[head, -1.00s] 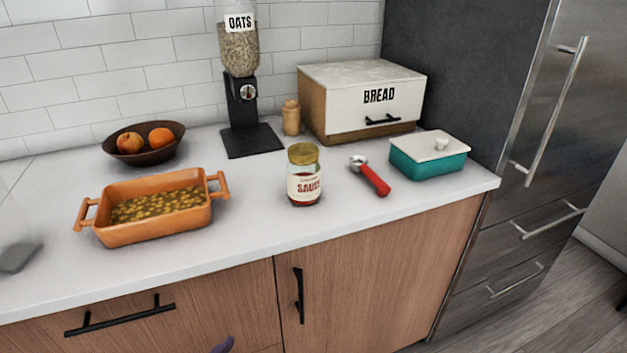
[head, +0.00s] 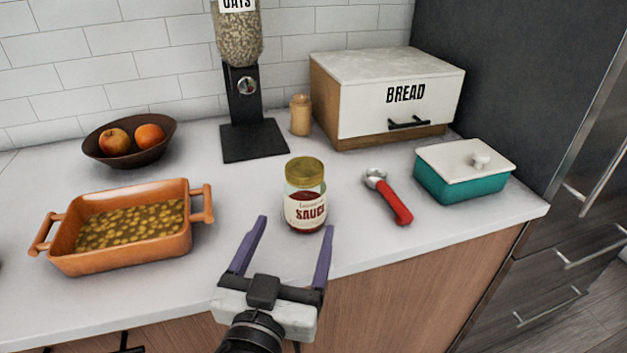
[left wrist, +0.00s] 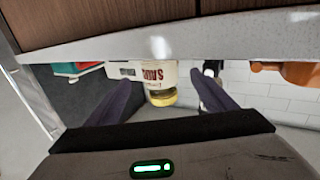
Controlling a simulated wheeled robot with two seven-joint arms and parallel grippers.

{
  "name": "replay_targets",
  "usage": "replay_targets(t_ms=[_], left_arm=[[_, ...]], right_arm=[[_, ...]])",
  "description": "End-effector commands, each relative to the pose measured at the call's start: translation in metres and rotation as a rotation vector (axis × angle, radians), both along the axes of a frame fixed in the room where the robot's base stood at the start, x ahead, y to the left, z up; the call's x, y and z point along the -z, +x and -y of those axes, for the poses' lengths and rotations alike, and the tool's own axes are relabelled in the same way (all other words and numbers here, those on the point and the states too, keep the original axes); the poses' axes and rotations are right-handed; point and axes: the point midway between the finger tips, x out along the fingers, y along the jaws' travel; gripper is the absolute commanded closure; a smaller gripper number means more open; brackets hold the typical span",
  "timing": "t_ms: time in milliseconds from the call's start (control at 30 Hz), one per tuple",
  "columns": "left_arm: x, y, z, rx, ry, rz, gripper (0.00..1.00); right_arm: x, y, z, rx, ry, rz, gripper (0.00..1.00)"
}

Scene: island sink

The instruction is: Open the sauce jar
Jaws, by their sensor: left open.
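The sauce jar (head: 305,197) stands upright on the counter near its front edge, with its gold lid (head: 305,171) on. My left gripper (head: 294,222) is open and empty, its two purple fingers pointing toward the jar from the front. In the head view the fingertips are just short of the jar or at its near side; I cannot tell whether they touch. In the left wrist view, which is upside down, the jar (left wrist: 154,82) shows between the fingers (left wrist: 160,92). My right gripper is not in view.
An orange baking dish (head: 75,250) is to the left, a red-handled tool (head: 395,207) and teal butter dish (head: 463,184) to the right. Behind are a fruit bowl (head: 128,159), oats dispenser (head: 240,95), small wooden shaker (head: 300,115) and bread box (head: 390,90). The counter around the jar is clear.

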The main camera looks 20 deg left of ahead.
Motion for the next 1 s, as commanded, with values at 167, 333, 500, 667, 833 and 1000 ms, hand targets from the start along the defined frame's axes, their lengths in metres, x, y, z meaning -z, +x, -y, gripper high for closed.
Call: replay_targets(t_ms=[167, 333, 500, 667, 833, 1000], left_arm=[[-0.003, 0.029, -0.003, -0.001, 0.003, 0.003, 0.23], [-0.001, 0.042, -0.004, -0.002, 0.001, -0.001, 0.23], [-0.006, 0.063, -0.005, -0.003, 0.004, 0.002, 0.23], [-0.005, 0.086, -0.006, -0.002, 0.003, 0.000, 0.23], [-0.002, 0.094, -0.006, -0.002, 0.001, -0.002, 0.23], [-0.002, 0.094, -0.006, -0.001, 0.000, -0.003, 0.23]], right_arm=[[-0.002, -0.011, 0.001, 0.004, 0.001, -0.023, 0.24], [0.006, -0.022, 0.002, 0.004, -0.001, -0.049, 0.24], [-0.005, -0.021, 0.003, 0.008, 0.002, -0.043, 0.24], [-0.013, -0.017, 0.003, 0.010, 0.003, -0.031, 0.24], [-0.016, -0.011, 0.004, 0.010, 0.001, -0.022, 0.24], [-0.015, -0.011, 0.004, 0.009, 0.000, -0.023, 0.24]])
